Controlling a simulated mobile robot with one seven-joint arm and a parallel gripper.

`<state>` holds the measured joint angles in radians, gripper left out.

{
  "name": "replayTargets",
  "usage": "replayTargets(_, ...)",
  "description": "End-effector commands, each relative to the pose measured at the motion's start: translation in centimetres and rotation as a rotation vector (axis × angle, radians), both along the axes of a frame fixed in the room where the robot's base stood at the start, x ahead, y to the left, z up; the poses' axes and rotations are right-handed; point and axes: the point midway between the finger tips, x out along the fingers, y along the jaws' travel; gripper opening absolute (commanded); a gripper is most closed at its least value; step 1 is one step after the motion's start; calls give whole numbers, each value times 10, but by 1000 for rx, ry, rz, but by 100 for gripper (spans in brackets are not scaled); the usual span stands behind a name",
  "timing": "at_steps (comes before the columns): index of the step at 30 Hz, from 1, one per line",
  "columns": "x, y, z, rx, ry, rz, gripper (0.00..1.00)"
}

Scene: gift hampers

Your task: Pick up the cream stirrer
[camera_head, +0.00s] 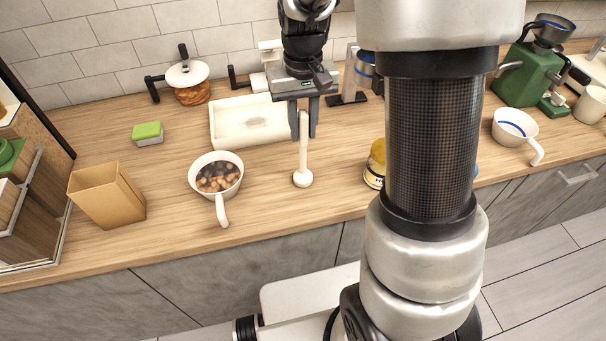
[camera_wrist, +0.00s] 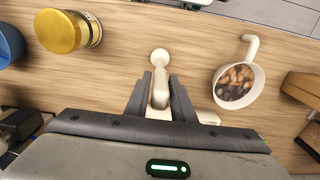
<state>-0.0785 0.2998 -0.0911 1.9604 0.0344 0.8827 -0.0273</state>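The cream stirrer (camera_head: 303,155) is a pale rod with a round disc at its lower end. It is upright in the head view, its disc low at the counter's front part; I cannot tell if the disc touches the wood. My gripper (camera_head: 304,125) points down, with its two dark fingers on either side of the stirrer's upper part. In the wrist view the stirrer (camera_wrist: 160,75) runs between the fingers (camera_wrist: 160,92), which are close together and appear shut on its handle. The stirrer's top end is partly hidden by the gripper.
A cream mug (camera_head: 222,203) of round brown pieces stands left of the stirrer, beside a tan open box (camera_head: 108,198). A white tray (camera_head: 228,137) lies behind. A yellow-lidded jar (camera_head: 374,170) is on the right, partly behind my arm. A green sponge (camera_head: 147,130) lies at left.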

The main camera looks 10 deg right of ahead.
Motion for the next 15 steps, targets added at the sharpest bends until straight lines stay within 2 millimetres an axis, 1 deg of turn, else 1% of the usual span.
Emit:
replayTargets(1,0,0,0,0,0,0,13)
replayTargets(3,0,0,0,0,0,0,1)
replayTargets(4,0,0,0,0,0,0,0)
replayTargets(12,0,0,1,0,-1,0,0)
replayTargets(15,1,0,7,0,-3,0,0)
